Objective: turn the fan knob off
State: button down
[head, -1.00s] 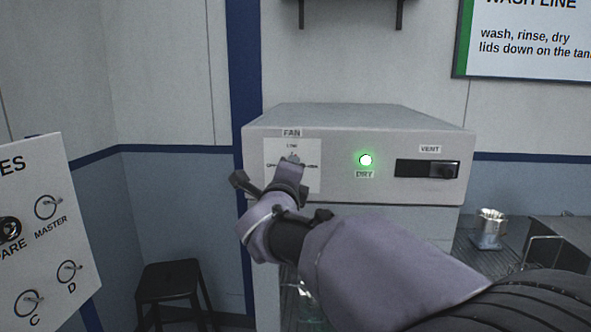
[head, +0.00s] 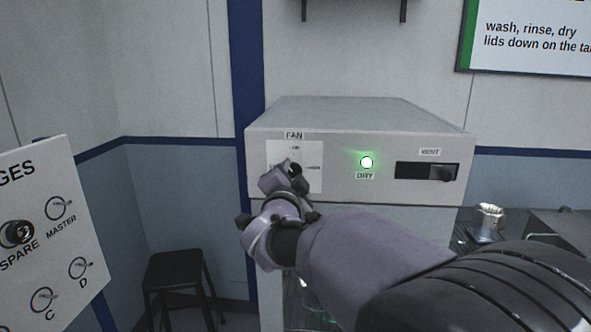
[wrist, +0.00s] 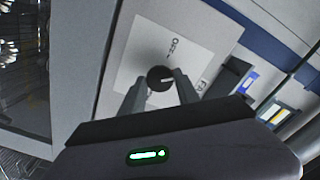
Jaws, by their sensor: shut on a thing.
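The fan knob (wrist: 159,78) is a dark round knob on a white plate on the front of a grey cabinet. A light mark on it points to the right in the wrist view. My gripper (wrist: 159,90) is shut on the knob, one finger on each side. In the head view my gripper (head: 289,172) covers the knob and part of the white plate (head: 311,152). The FAN label (head: 294,135) is above the plate.
A green DRY light (head: 366,162) is lit right of the plate, and a black VENT slider (head: 428,172) is farther right.

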jog(key=n+p, duration=0.2)
jog(key=n, duration=0.3)
jog(key=shift+r+n+p, duration=0.1)
jog(key=shift+n+p, duration=0.2)
jog(key=shift+p, duration=0.1)
jog(key=n+p, duration=0.2)
jog(key=n, duration=0.2)
jog(key=shift+n, duration=0.4)
jog(key=c, duration=0.9)
grip_release()
jog(key=s, duration=1.7)
jog(key=shift+s+a, duration=0.25)
jog(key=shift+a, duration=0.05)
